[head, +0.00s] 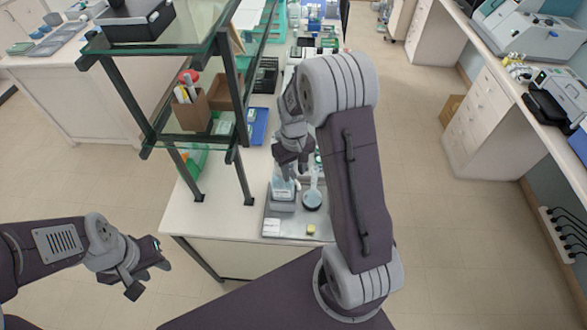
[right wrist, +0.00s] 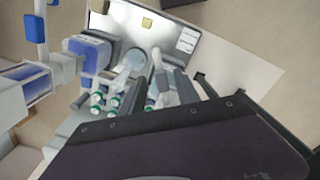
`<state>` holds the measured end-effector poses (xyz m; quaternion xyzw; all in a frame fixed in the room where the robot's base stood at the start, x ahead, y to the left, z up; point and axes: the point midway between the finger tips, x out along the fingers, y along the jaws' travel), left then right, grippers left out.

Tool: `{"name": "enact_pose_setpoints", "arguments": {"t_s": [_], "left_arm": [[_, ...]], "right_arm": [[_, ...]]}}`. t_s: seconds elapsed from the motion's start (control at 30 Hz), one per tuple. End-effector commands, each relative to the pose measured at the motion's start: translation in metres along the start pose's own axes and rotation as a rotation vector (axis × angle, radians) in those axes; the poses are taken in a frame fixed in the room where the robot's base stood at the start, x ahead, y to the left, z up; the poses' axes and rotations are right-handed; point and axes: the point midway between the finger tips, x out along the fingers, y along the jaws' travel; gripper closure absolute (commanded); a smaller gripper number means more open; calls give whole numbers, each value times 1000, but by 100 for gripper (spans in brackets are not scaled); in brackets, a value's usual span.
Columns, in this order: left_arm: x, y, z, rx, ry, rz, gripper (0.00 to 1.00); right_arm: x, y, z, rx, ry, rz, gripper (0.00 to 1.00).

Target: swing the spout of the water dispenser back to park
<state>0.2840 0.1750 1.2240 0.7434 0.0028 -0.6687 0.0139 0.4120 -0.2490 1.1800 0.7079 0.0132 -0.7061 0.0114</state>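In the right wrist view, a white apparatus with blue parts (right wrist: 35,75) stands at the left edge. I take it for the water dispenser. I cannot make out its spout for certain. My right arm probably hides it in the head view. My left gripper (head: 148,276) is open and empty, off the bench at the lower left.
A grey tray (head: 291,238) at the bench's near end carries a white label, a small yellow block and a round flask (head: 312,199). Several green-ringed bottles show in the right wrist view. A glass-shelved rack (head: 234,90) stands left of my right arm.

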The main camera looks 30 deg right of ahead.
Motion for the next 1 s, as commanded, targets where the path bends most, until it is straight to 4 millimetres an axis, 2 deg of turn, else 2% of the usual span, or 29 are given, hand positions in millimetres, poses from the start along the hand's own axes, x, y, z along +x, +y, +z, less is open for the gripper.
{"name": "enact_pose_setpoints", "arguments": {"t_s": [0.03, 0.07, 0.17, 0.2, 1.0], "left_arm": [[0, 0, 0, 0, 0, 0, 64], [0, 0, 0, 0, 0, 0, 64], [0, 0, 0, 0, 0, 0, 64], [0, 0, 0, 0, 0, 0, 64], [0, 0, 0, 0, 0, 0, 64]], "right_arm": [[0, 0, 0, 0, 0, 0, 62], [0, 0, 0, 0, 0, 0, 67], [0, 0, 0, 0, 0, 0, 95], [0, 0, 0, 0, 0, 0, 100], [-1, 0, -1, 0, 4, 0, 100]]}}
